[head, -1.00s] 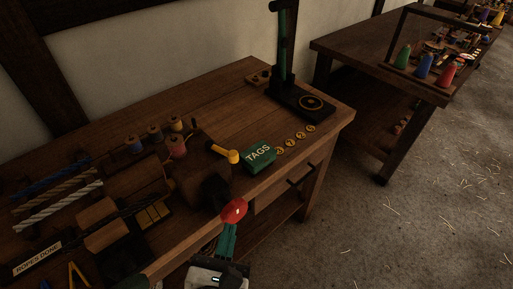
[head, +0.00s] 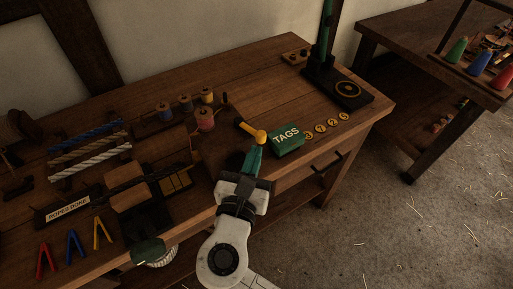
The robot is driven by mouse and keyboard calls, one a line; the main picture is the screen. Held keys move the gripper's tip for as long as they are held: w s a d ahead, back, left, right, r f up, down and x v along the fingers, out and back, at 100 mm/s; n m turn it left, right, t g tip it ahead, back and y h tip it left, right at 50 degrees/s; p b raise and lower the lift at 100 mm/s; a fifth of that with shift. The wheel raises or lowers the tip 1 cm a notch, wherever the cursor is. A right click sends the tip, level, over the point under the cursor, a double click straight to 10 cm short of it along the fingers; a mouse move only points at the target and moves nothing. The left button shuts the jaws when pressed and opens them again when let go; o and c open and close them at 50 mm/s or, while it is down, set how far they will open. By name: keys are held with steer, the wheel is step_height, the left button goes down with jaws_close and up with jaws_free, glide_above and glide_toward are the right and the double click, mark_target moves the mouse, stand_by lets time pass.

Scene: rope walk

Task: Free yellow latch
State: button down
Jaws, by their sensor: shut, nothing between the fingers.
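The yellow latch (head: 249,129) is a short lever with a round knob at its right end, beside a dark wooden block on the workbench. My gripper (head: 257,149) has green fingers and reaches up from the bench's front edge. Its fingers are shut and empty, with the tips just below the latch's knob in the picture. I cannot tell whether they touch the knob.
A green TAGS box (head: 286,139) stands close to the right of the fingers, with several brass tags beyond it. Spools (head: 204,119) stand behind left. A black stand (head: 345,90) is at the far right of the workbench (head: 245,75).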

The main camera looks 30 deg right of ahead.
steer(key=shift+x, duration=1.05)
steer(key=shift+s, duration=0.1)
steer(key=shift+d+r+p, duration=0.25)
steer(key=shift+d+p, duration=0.3)
steer(key=shift+p, duration=0.7)
steer(key=shift+d+f+p, duration=0.25)
steer(key=shift+d+p, duration=0.25)
steer(key=shift+s, duration=0.1)
